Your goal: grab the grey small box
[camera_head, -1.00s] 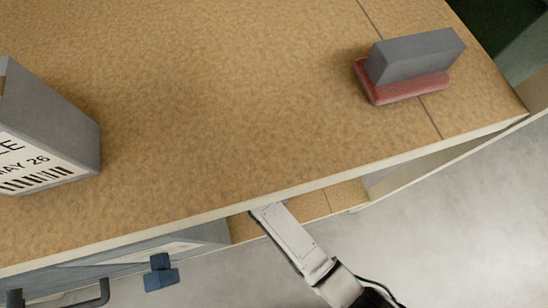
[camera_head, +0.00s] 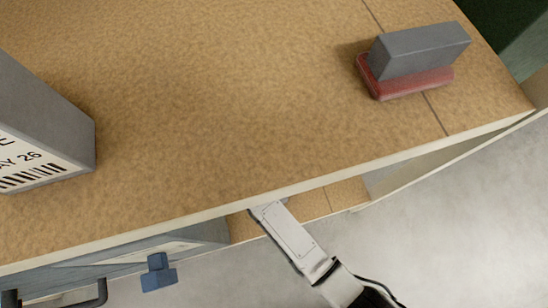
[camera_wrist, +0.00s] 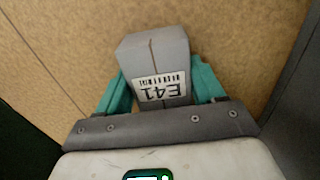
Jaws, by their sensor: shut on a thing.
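In the wrist view, a small grey box (camera_wrist: 155,55) with a white label reading "E41" and a barcode sits between the teal fingers of my gripper (camera_wrist: 159,72). The fingers are shut on its two sides. The box is over or on a tan speckled board; I cannot tell whether it touches it. In the head view, my arm reaches in under the upper shelf board, and that board hides my gripper and the held box.
The upper tan shelf (camera_head: 220,120) has a pale front edge above my arm. On it stand a large labelled grey box (camera_head: 40,110) and a grey block (camera_head: 420,50) on a red base (camera_head: 412,84).

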